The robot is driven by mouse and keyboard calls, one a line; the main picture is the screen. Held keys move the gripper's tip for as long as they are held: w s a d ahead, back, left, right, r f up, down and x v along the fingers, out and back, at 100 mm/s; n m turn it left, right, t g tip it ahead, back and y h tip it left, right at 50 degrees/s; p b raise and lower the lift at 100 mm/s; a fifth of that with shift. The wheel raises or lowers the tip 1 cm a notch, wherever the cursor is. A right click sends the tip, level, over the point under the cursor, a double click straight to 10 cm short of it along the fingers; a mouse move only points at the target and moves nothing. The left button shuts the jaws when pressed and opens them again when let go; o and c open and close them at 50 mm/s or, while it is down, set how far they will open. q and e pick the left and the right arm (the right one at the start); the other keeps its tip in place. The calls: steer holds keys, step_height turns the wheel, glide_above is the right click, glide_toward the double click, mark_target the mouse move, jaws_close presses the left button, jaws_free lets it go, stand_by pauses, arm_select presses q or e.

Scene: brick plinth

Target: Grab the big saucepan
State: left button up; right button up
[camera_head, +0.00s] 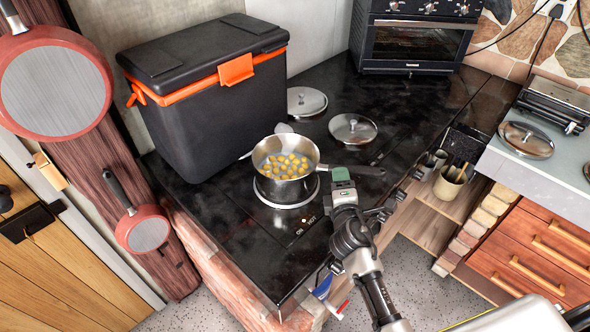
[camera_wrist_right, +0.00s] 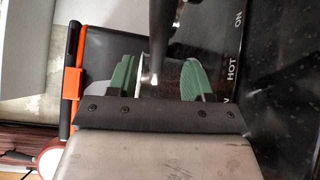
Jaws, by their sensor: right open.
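The steel saucepan (camera_head: 266,178) stands on the round burner of the black cooktop, with several small yellow pieces (camera_head: 287,166) in it. Its dark handle (camera_head: 372,171) points right and also shows in the right wrist view (camera_wrist_right: 163,35). My right gripper (camera_head: 340,175) is at the handle, a little right of the pan. In the right wrist view its green-padded fingers (camera_wrist_right: 160,82) are apart, with the handle showing between them. I cannot tell whether they touch it. My left gripper is not in view.
A black cooler box with orange trim (camera_head: 215,110) stands left behind the pan. Two steel lids (camera_head: 352,128) (camera_head: 306,101) lie behind it. A toaster oven (camera_head: 415,40) stands at the back. Red pans (camera_head: 143,232) hang on the left.

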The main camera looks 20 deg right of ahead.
mark_target(343, 165)
steer(key=w, duration=0.1)
steer(key=w+d+p, duration=0.1)
steer(key=w, duration=0.1)
steer(key=w+d, duration=0.1)
steer(key=shift+w+d+r, duration=0.15)
steer(key=shift+d+r, duration=0.05)
steer(key=shift+d, duration=0.05)
steer(key=shift+w+d+f, duration=0.1)
steer(key=shift+w+f, duration=0.05)
steer(key=shift+w, duration=0.25)
steer(key=shift+c, duration=0.3)
steer(key=shift+s, duration=0.1)
steer(key=shift+c, duration=1.1)
jaws_close()
steer(key=shift+r, duration=0.2)
